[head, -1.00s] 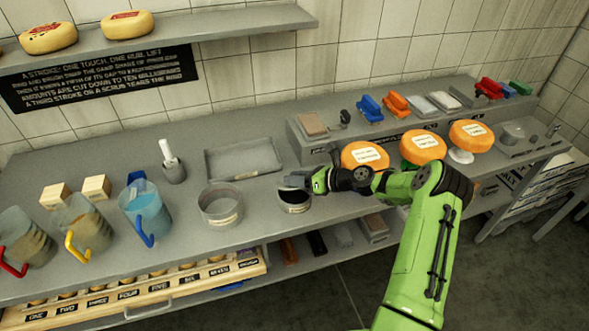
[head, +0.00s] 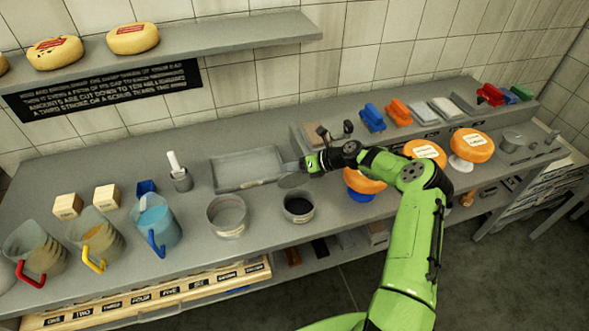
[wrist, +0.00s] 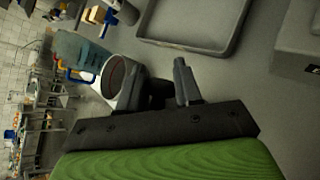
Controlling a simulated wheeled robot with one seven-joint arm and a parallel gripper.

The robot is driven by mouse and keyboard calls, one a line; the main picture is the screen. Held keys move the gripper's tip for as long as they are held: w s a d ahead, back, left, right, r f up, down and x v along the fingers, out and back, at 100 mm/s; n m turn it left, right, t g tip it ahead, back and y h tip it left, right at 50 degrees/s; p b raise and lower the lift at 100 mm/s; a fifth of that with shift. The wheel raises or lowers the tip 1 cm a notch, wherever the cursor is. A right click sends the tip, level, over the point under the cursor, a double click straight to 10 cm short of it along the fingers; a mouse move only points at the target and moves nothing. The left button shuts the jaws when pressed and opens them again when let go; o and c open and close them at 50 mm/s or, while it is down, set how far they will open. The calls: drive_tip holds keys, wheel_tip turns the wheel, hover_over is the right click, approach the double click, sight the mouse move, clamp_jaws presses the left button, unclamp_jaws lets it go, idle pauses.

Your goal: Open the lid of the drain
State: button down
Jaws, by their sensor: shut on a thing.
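A short round pot with a dark inside (head: 298,207) stands on the counter, its top open; I take it as the drain. A thin grey disc (head: 292,181), which looks like its lid, is tilted in the air just above and behind the pot. My gripper (head: 304,166) is shut at the disc's upper edge and holds it clear of the pot. In the wrist view my gripper (wrist: 166,82) shows its two dark fingers; what lies between them is hard to make out, and the disc cannot be told there.
A grey round pot (head: 228,216) stands left of the drain. A shallow grey tray (head: 247,168) lies behind it. An orange cheese wheel (head: 364,182) sits to the right, partly under my arm. Jugs, including a blue one (head: 156,220), stand at the left.

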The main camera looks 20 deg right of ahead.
drive_tip(key=shift+w+d+f, duration=0.1)
drive_tip(key=shift+w+f, duration=0.15)
drive_tip(key=shift+w, duration=0.35)
drive_tip(key=shift+s+f, duration=0.15)
drive_tip(key=shift+f, duration=0.1)
idle(0.7)
drive_tip(key=c, duration=1.1)
unclamp_jaws()
drive_tip(key=shift+c, duration=0.2)
drive_tip(key=shift+o, duration=1.2)
drive_tip(key=shift+f, duration=0.1)
drive_tip(key=shift+o, duration=0.5)
drive_tip(key=shift+w, duration=0.35)
drive_tip(key=shift+s+r, duration=0.1)
drive_tip(key=shift+r, duration=0.15)
